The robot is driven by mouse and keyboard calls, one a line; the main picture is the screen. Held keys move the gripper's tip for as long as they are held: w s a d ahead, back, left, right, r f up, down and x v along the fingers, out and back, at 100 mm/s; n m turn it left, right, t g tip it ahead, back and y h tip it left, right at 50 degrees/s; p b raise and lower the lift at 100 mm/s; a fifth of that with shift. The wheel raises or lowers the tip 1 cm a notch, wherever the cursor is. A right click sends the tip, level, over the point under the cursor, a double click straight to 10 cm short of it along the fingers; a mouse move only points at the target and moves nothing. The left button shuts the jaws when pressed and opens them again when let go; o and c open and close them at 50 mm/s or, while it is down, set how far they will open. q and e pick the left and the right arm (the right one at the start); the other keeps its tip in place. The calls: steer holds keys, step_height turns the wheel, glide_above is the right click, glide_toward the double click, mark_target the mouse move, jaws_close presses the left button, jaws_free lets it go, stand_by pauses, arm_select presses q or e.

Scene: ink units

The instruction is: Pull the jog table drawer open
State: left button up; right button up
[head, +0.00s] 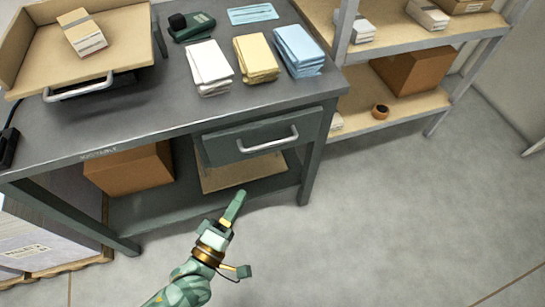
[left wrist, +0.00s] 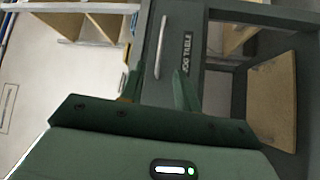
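The jog table (head: 150,118) is dark grey-green and its name is on its front edge. Its drawer (head: 225,148) sits under the right part of the top, with a pale bar handle (head: 268,140). The drawer looks shut or nearly so. My left gripper (head: 236,204) is below and in front of the drawer, apart from the handle. In the left wrist view its two fingers (left wrist: 155,88) stand apart with nothing between them, so it is open. The handle (left wrist: 161,48) lies beyond the fingertips there, running roughly upright. My right gripper is not in view.
On the table top are white (head: 208,67), yellow (head: 256,58) and blue (head: 298,50) stacks and a tan tray (head: 120,50). A cardboard box (head: 130,170) is on the lower shelf. A shelf rack (head: 400,108) stands at the right. The floor (head: 390,220) in front is clear.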

mark_target(271, 144)
arm_select(q)
steer(key=shift+n, duration=0.3)
steer(key=b+x, duration=0.1)
steer(key=x, duration=0.4)
steer(key=b+x, duration=0.2)
steer(key=x, duration=0.4)
steer(key=b+x, duration=0.1)
steer(key=x, duration=0.4)
steer(key=shift+w+f, duration=0.25)
steer(key=shift+w, duration=0.1)
jaws_close()
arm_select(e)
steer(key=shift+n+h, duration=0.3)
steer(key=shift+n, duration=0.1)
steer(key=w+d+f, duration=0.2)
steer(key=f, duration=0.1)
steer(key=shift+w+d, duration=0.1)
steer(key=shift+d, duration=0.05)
